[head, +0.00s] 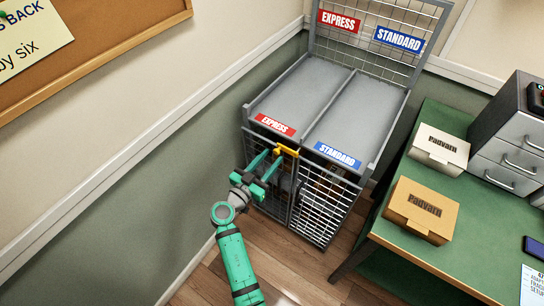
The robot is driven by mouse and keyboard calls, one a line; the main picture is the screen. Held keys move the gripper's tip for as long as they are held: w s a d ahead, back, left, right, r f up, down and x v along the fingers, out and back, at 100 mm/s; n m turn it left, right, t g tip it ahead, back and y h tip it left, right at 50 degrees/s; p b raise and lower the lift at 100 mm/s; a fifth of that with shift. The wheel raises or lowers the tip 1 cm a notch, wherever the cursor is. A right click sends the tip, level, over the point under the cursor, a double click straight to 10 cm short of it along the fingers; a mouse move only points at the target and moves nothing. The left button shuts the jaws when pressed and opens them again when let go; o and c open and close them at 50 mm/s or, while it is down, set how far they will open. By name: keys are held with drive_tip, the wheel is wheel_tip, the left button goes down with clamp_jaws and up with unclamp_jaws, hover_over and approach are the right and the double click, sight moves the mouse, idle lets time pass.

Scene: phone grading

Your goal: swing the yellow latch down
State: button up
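The yellow latch (286,151) sits at the top middle of the front of the grey wire cage cart (318,207), where its two mesh doors meet. It looks roughly level, with a bend at its left end. My gripper (267,161) is at the cart's front, just left of and below the latch. Its two green fingers are spread apart, with nothing visible between them. I cannot tell whether a finger touches the latch. Part of the left door is hidden behind my gripper.
The cart's top has two grey bays, labelled EXPRESS (275,124) and STANDARD (338,154). A green table (385,236) with a white box (440,149), a tan box (421,209) and a drawer unit (508,143) stands right. A green wall is left. Wooden floor (275,265) lies open in front.

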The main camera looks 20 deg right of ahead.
drive_tip(key=shift+x, duration=0.8)
clamp_jaws()
